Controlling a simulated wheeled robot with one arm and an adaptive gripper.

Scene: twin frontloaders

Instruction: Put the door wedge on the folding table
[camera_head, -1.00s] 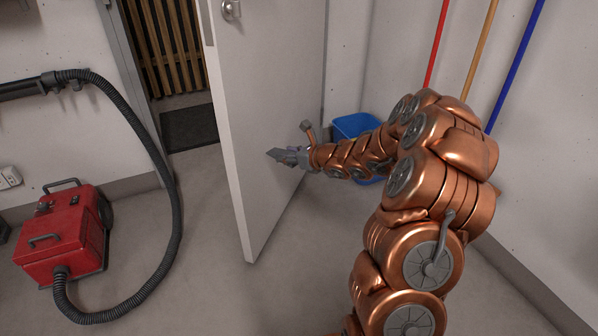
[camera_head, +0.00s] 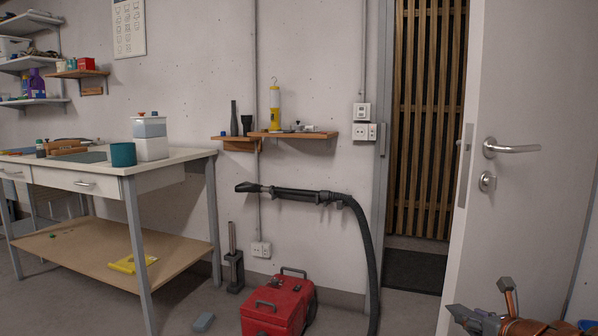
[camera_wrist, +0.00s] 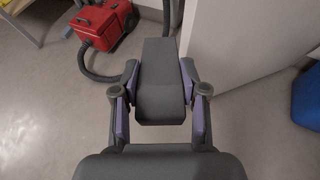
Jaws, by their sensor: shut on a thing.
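The door wedge (camera_wrist: 160,82) is a dark grey tapered block. My gripper (camera_wrist: 160,100) is shut on it in the wrist view, with the purple-lined fingers on both sides. The wedge points away from my wrist, above the floor. In the head view my gripper (camera_head: 482,318) is at the bottom right, in front of the door, partly cut off. I see no table that is clearly a folding one. A workbench (camera_head: 152,165) with drawers and a lower shelf stands at the left.
A red vacuum (camera_head: 276,308) with its hose is on the floor between bench and door. The open door (camera_head: 520,110) stands at the right. Small wall shelves (camera_head: 290,134) hold a lantern. A blue bucket (camera_wrist: 307,98) is at the wrist view's right.

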